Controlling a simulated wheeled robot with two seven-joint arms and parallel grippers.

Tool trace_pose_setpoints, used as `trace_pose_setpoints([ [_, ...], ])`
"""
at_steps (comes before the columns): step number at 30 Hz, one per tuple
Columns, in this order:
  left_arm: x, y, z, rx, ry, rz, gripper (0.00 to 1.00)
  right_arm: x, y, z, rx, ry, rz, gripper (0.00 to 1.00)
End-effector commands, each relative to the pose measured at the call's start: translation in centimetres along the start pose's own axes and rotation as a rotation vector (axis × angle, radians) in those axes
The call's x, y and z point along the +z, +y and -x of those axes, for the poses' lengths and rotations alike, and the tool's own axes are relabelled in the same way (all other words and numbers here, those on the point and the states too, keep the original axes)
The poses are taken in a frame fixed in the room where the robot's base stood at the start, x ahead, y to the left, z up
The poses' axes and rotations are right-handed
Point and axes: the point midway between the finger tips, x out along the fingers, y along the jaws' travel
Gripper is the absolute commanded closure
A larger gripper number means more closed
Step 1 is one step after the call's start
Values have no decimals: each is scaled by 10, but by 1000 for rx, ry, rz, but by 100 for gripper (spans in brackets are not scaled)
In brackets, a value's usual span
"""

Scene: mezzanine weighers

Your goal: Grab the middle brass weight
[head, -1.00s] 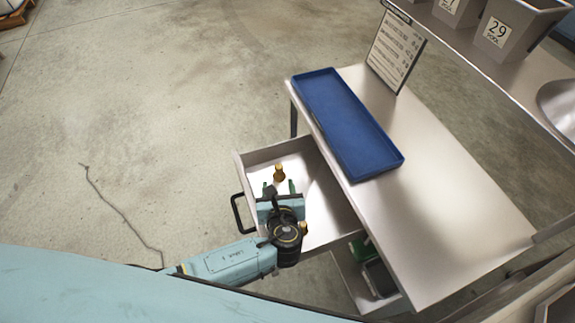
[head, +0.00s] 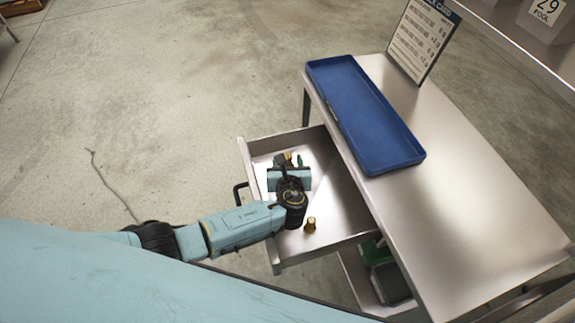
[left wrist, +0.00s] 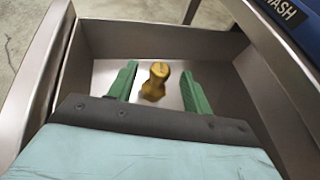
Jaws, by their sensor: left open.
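A brass weight (left wrist: 155,84) stands in the open drawer (head: 335,196), between my left gripper's green fingers (left wrist: 159,72) in the left wrist view. The fingers are apart, with a gap on each side of the weight. In the head view my left gripper (head: 288,160) is over the far end of the drawer and mostly covers this weight. A second brass weight (head: 310,225) stands nearer in the drawer, to the right of my wrist. Only two weights show; my gripper and wrist may hide another, so I cannot tell which is the middle one. My right gripper is not in view.
The drawer walls (left wrist: 215,42) rise close around the fingers. The steel table (head: 450,200) stands right of the drawer, with a blue tray (head: 418,157) and a sign (head: 424,40) on it.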

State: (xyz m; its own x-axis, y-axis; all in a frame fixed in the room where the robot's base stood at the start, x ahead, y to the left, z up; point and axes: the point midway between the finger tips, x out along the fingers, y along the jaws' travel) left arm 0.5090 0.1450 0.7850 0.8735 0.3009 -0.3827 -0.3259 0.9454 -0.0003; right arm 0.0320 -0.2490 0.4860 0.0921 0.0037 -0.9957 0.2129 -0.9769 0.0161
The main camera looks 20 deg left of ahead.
Motion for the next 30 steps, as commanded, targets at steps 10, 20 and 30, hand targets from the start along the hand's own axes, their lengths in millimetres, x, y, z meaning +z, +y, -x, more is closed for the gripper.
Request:
trace_pose_setpoints([
  [10,-5,-1,-45,0,-2,-1,50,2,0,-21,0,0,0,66],
  [20,-4,-1,-49,0,0,0,53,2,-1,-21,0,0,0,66],
  [30,-4,0,-49,0,0,0,97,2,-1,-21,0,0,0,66],
])
